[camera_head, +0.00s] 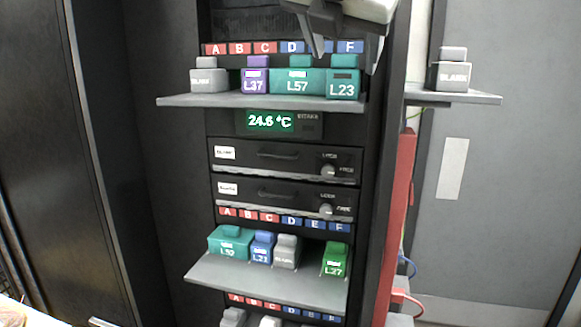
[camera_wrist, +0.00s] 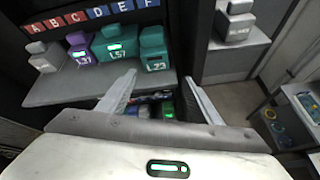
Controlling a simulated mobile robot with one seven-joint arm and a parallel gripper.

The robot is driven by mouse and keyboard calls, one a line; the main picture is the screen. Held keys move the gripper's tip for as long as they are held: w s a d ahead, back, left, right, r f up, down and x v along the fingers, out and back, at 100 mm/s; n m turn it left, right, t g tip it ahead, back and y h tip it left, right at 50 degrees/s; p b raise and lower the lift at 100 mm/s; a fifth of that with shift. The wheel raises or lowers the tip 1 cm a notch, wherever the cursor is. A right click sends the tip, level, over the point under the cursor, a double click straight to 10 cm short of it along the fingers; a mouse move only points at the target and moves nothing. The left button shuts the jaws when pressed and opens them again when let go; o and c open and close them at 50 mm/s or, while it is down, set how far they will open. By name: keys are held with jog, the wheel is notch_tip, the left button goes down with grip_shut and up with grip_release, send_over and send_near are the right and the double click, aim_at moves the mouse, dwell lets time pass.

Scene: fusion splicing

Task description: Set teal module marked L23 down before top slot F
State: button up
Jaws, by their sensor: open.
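The teal module marked L23 (camera_head: 343,90) stands upright on the top shelf (camera_head: 190,101), at its right end below the blue F label (camera_head: 350,47). It touches or nearly touches L57 on its left. In the wrist view L23 (camera_wrist: 154,58) stands just beyond the fingertips, in line with the gap between them. My gripper (camera_head: 343,55) is open and empty, above L23 in the head view, and partly covers the E label. The wrist view shows both spread fingers (camera_wrist: 160,82) with nothing held between them.
On the top shelf stand a grey blank module (camera_head: 208,80), purple L37 (camera_head: 256,82) and wide teal L57 (camera_head: 299,82). A side shelf (camera_head: 480,97) at right holds another grey blank (camera_head: 452,76). A lower shelf (camera_head: 265,287) holds several modules. A dark rack post borders the slots at right.

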jog(key=s+d+f+m+g+y, duration=0.1)
jog(key=s+f+m+g, duration=0.1)
jog(key=s+f+m, duration=0.3)
jog(key=s+d+f+m+g+y, duration=0.1)
jog(key=s+f+m, duration=0.5)
jog(key=f+m, duration=0.8)
jog(key=s+d+f+m+g+y, duration=0.1)
jog(key=s+f+m+g, duration=0.2)
jog(key=f, duration=1.4)
jog(key=s+m, duration=0.3)
jog(key=m, duration=0.4)
jog(key=shift+s+f+y, duration=0.25)
jog(key=shift+f+y, duration=0.1)
jog(key=shift+y, duration=0.05)
